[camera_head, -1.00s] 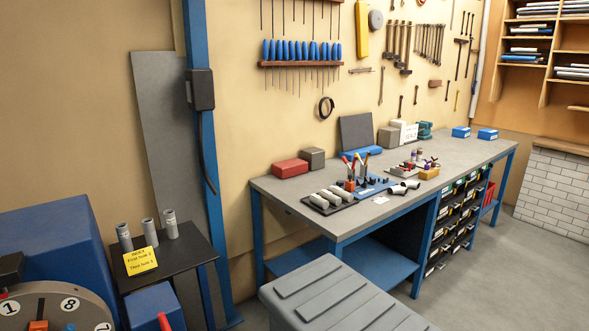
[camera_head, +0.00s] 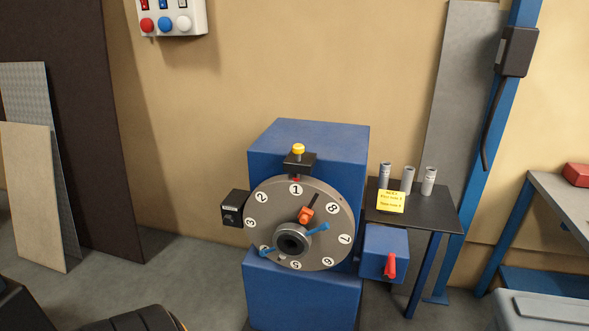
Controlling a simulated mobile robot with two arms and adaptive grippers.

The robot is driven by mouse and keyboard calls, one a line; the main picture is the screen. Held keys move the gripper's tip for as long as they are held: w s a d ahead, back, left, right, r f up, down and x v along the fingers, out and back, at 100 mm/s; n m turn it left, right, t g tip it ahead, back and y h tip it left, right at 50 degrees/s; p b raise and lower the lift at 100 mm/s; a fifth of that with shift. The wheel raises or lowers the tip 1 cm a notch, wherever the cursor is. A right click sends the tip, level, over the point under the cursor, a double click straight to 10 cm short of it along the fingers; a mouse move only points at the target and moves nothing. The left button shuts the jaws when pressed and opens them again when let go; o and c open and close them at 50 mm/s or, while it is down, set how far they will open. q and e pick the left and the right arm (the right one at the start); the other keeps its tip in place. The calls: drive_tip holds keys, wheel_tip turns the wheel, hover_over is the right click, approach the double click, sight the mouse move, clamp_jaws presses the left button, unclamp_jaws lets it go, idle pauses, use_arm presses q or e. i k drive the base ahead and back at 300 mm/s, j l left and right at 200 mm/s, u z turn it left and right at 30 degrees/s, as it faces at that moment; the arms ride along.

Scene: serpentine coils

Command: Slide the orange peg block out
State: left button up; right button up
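The orange peg block (camera_head: 306,214) sits on the face of a round grey numbered dial (camera_head: 262,208), just above and right of the dark hub (camera_head: 291,242). A dark slot or bar runs up and right from the block. The dial is mounted on the front of a blue machine housing (camera_head: 350,150), with number 1 at the top under a black block with a yellow knob (camera_head: 298,149). Blue pieces (camera_head: 318,229) show on the dial to the right of the hub and at lower left. Neither of my grippers is in view.
A blue box with a red lever (camera_head: 390,265) is at the dial's right. Behind it, a dark side table (camera_head: 440,214) holds three grey cylinders and a yellow note (camera_head: 391,201). A button panel (camera_head: 172,16) hangs on the wall. Floor left of the machine (camera_head: 190,260) looks clear.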

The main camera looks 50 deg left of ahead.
sight(304, 215)
drive_tip(key=u, duration=1.55)
